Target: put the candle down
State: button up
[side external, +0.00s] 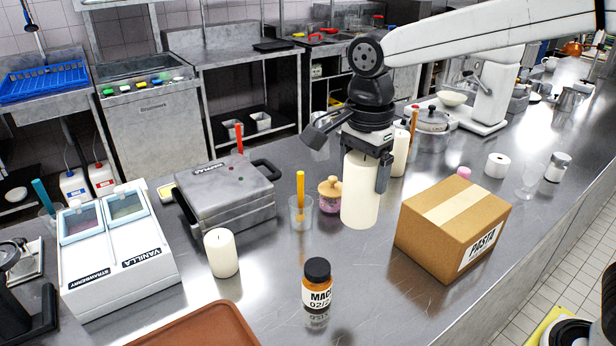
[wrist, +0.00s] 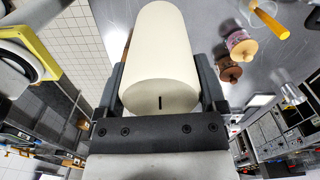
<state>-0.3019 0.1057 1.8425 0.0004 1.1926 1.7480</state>
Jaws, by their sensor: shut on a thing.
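A tall cream candle (side external: 360,198) stands upright between the fingers of my gripper (side external: 366,172), above or on the steel counter. I cannot tell whether its base touches the counter. In the wrist view the candle (wrist: 160,50) fills the space between both fingers of my gripper (wrist: 160,78), its dark wick toward the camera. The gripper is shut on it. In the side view the far finger is hidden. A shorter white candle (side external: 221,254) stands on the counter at the left front, and another pale candle (side external: 400,150) is partly hidden behind the gripper.
A cardboard pasta box (side external: 440,236) stands close to the right of the held candle. A pink jar with a wooden lid (side external: 330,196) and a glass with an orange stick (side external: 301,212) are on its left. A labelled bottle (side external: 317,286) stands in front. Bare counter (side external: 365,270) lies between bottle and box.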

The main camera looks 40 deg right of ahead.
jog(key=s+a+n, duration=0.3)
jog(key=a, duration=1)
jog(key=s+a+n, duration=0.3)
jog(key=a, duration=1)
jog(key=w+a+f, duration=0.4)
jog(key=w+f, duration=0.1)
jog(key=f, duration=0.2)
jog(key=w+a+f, duration=0.5)
jog(key=f, duration=0.3)
jog(key=shift+w+a, duration=0.2)
jog(key=shift+a, duration=0.05)
jog(key=shift+w+a+f, duration=0.1)
jog(key=shift+f, duration=1.6)
jog(key=shift+f, duration=0.1)
